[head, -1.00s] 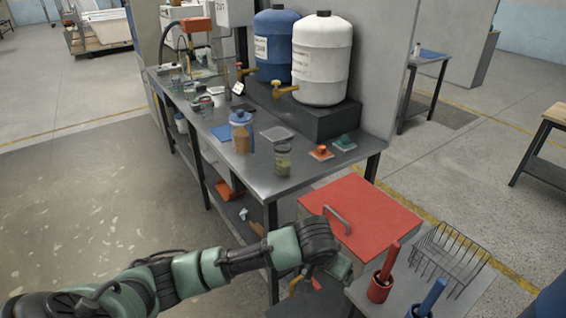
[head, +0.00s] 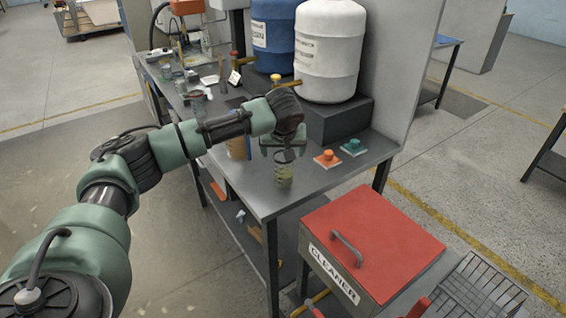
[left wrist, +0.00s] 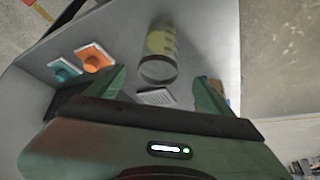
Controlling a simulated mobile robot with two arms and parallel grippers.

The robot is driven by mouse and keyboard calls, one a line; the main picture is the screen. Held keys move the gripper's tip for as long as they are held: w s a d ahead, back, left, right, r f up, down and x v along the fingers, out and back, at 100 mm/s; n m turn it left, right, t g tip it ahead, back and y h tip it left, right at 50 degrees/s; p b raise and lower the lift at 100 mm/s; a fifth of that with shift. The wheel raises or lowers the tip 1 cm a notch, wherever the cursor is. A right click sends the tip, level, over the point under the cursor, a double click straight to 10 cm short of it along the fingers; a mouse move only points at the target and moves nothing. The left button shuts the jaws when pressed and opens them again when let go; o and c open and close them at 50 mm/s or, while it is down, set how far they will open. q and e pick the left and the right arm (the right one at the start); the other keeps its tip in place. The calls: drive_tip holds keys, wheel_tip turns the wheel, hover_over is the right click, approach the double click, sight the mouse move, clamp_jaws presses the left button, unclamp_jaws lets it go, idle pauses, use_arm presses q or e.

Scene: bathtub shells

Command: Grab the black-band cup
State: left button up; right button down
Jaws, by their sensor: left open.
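A clear cup (head: 284,174) with yellow-green contents stands upright on the grey metal table, near its front corner. In the left wrist view the cup (left wrist: 161,46) shows a dark ring around its near end; I take it for the black-band cup. My left gripper (head: 284,150) is open just above the cup, fingers pointing down. In the left wrist view the cup lies beyond the gap between the open fingers (left wrist: 158,78), and nothing is held. The fingers partly cover the cup's top in the head view. My right gripper is not in view.
An orange-knobbed pad (head: 327,159) and a teal-knobbed pad (head: 354,147) lie right of the cup. An orange-brown container (head: 237,148) is partly hidden behind my arm. Blue (head: 273,35) and white (head: 327,52) tanks stand behind. A red-lidded cleaner box (head: 375,240) stands in front.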

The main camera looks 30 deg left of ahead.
sight(283, 160)
use_arm(q)
drive_tip(key=x, duration=0.2)
drive_tip(key=p+x, duration=0.2)
drive_tip(key=x, duration=0.1)
drive_tip(key=shift+d+f, duration=0.2)
drive_tip(key=shift+f, duration=0.3)
drive_tip(key=c, duration=1.5)
clamp_jaws()
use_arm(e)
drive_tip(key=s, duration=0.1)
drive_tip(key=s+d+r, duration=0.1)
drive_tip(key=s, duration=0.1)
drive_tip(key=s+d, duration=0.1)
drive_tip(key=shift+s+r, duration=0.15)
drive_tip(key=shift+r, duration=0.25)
